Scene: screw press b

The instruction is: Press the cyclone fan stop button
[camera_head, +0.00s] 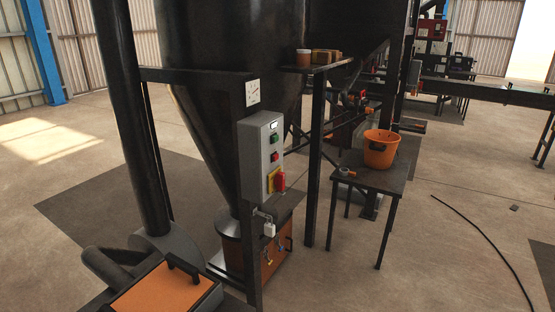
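A grey control box (261,155) is mounted on a dark upright post in the middle of the view. It carries a small white display or label at its top, a green button (275,140), a red button (275,156) below it, and a red rotary switch (279,181) on a yellow plate lower down. The red button appears to be the stop button; any lettering is too small to read. The box stands in front of a large dark cone-shaped cyclone (205,100). Neither of my grippers is in view.
A dark table (385,177) with an orange bucket (381,149) stands right of the box. A shelf (318,68) holds small containers. An orange-topped unit (160,290) is at the lower left. A black cable (490,234) lies on the open floor at right.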

